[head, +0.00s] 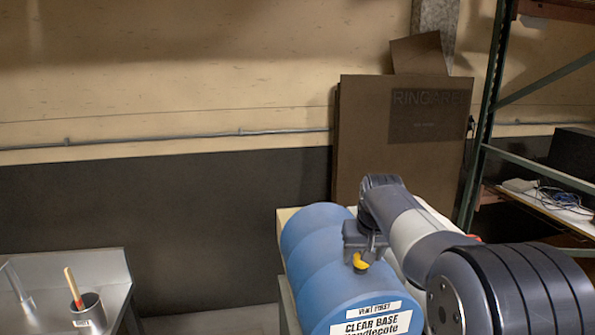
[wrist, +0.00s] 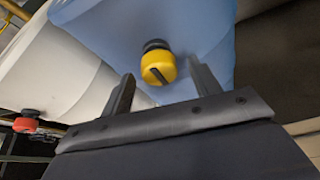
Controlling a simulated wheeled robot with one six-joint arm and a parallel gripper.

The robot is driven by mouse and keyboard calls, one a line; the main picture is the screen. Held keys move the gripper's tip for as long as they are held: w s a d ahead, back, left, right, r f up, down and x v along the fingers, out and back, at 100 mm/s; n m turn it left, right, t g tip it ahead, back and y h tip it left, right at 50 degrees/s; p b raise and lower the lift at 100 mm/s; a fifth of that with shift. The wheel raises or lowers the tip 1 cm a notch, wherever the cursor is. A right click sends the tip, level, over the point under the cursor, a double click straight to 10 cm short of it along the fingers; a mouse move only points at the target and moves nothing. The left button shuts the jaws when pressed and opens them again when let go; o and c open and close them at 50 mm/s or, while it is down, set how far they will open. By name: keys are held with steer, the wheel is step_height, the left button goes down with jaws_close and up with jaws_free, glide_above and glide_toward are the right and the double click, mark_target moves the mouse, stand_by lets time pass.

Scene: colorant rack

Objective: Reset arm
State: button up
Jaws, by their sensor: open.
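My gripper (wrist: 160,92) is open in the wrist view, its two fingers spread on either side of a yellow tap knob (wrist: 158,66). I cannot tell whether the fingers touch the knob. The knob sits on a black neck on the blue drum (wrist: 205,25). In the head view my arm reaches over the blue drum (head: 325,262), which lies on its side and bears a "CLEAR BASE" label. The yellow knob (head: 360,261) shows just below my gripper there. My arm hides part of the drum's right side.
A white drum (wrist: 60,75) with a red tap (wrist: 25,123) lies beside the blue one. A metal sink (head: 70,262) with a cup (head: 90,312) holding a wooden-handled tool stands at left. Shelving (head: 540,200) is at right, and a brown board (head: 395,140) leans at the wall.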

mark_target(359, 260)
steer(key=m+h, duration=0.1)
steer(key=m, duration=0.2)
steer(key=m+h+b, duration=0.1)
steer(key=m, duration=0.2)
steer(key=shift+a+m+g+h+b, duration=0.2)
steer(key=shift+m+g+h+b, duration=0.1)
steer(key=shift+m+g, duration=0.1)
steer(key=shift+v, duration=1.5)
steer(key=shift+r, duration=0.1)
